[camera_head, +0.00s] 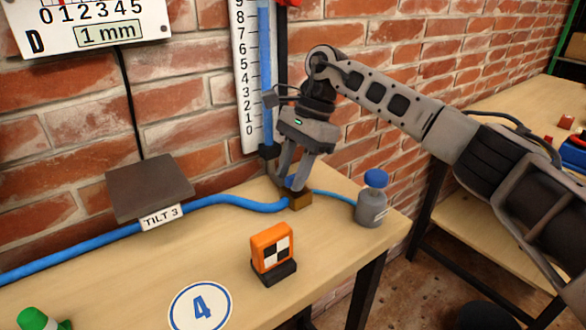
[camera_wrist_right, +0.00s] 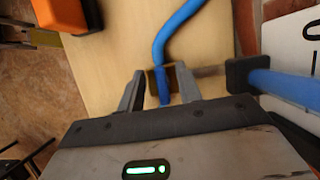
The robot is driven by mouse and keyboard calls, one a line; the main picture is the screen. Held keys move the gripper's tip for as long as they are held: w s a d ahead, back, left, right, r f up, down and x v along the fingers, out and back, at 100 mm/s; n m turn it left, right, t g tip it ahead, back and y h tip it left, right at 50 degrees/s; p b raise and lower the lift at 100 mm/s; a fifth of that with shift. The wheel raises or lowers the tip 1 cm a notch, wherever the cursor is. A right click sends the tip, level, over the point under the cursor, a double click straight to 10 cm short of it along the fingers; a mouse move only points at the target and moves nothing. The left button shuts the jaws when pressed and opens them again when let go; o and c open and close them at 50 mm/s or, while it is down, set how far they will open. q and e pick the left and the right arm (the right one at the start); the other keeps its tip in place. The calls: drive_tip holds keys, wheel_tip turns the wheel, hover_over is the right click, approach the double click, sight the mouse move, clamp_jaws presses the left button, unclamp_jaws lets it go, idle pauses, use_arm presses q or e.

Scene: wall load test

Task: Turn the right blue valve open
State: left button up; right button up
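The valve is a small brass block (camera_head: 301,201) on the table near the wall, where the blue hose ends. In the right wrist view the brass block (camera_wrist_right: 153,82) shows between my fingertips with a narrow blue handle (camera_wrist_right: 164,86) in front of it. My right gripper (camera_head: 293,184) reaches down over the valve from above. In the right wrist view its fingers (camera_wrist_right: 160,92) are apart, one on each side of the blue handle, with gaps visible. In the head view the fingers hide most of the handle. My left gripper is not in view.
A grey bottle with a blue cap (camera_head: 372,200) stands right of the valve. An orange target block (camera_head: 271,250) stands in front. A thick blue hose (camera_head: 220,200) runs left past the TILT 3 box (camera_head: 150,185). A ruled gauge (camera_head: 245,100) with a blue tube hangs on the brick wall.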

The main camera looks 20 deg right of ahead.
use_arm(q)
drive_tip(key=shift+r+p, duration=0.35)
drive_tip(key=shift+p, duration=0.6)
use_arm(e)
drive_tip(key=v, duration=1.6)
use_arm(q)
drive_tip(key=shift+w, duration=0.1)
